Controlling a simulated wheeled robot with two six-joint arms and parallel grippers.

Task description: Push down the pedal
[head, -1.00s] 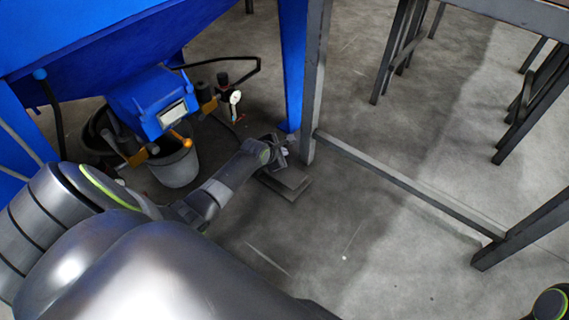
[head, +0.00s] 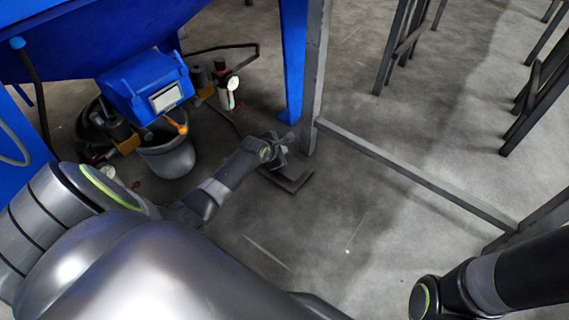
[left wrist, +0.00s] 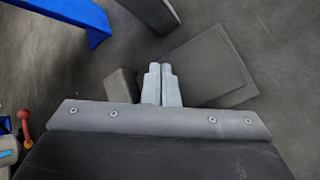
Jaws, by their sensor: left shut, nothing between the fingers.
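The pedal (head: 291,171) is a dark, flat, plate-like piece on the floor beside the base of the blue machine's leg. It also shows in the left wrist view as a grey slab (left wrist: 215,65). My left gripper (head: 290,140) is just above the pedal's far side in the head view. In the left wrist view its two fingers (left wrist: 158,70) are shut together and empty, beside the slab's left edge. I cannot tell whether they touch it. My right arm shows at the lower right of the head view, but its gripper is out of view.
The blue machine (head: 294,60) and a grey steel post (head: 316,70) stand close behind my left gripper. A low grey crossbar (head: 415,175) runs right from the post. A dark bucket (head: 168,158) stands left. The floor in front is clear.

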